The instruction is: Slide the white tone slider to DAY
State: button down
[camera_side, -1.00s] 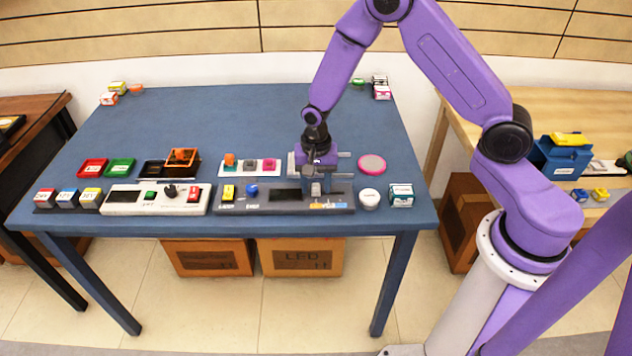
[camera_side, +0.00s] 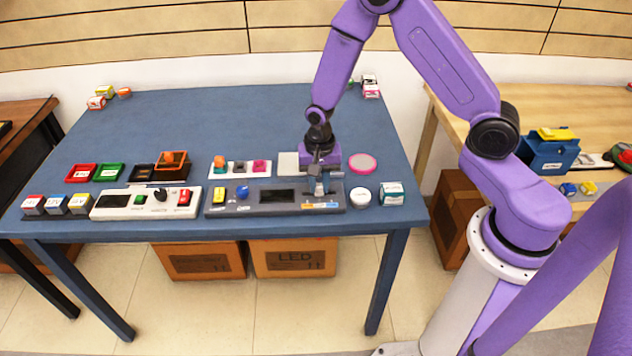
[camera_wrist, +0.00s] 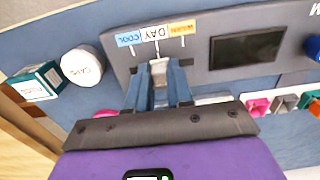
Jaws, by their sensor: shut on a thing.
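The white tone slider knob (camera_wrist: 158,70) sits on the dark grey panel (camera_wrist: 118,62). In the wrist view it lines up with the DAY label (camera_wrist: 158,33), between the COOL label (camera_wrist: 129,39) and the WARM label (camera_wrist: 181,28). My gripper (camera_wrist: 158,88) is shut on the knob, with a blue finger on each side of it. In the side view my gripper (camera_side: 322,186) points down at the right part of the panel (camera_side: 215,208), just behind the labels (camera_side: 321,206). The fingers hide the knob there.
A white round container (camera_side: 360,197) and a teal-and-white box (camera_side: 390,193) stand right of the panel. A pink-rimmed disc (camera_side: 361,163) lies behind them. A blue knob (camera_side: 242,193) and yellow switch (camera_side: 219,195) are on the panel's left.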

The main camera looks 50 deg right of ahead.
aim_at(319, 186)
jog(key=c, duration=1)
grip_release()
jog(key=shift+r, duration=0.1)
notch_tip(319, 186, up, 17)
jog(key=shift+r, duration=0.15)
jog(key=s+a+r+n, duration=0.1)
jog(key=s+n, duration=0.9)
jog(key=s, duration=0.3)
jog(key=s+a+r+n, duration=0.1)
jog(key=s+r+n, duration=0.1)
jog(key=s+n, duration=0.9)
jog(key=shift+s+n, duration=0.3)
jog(key=shift+s, duration=0.9)
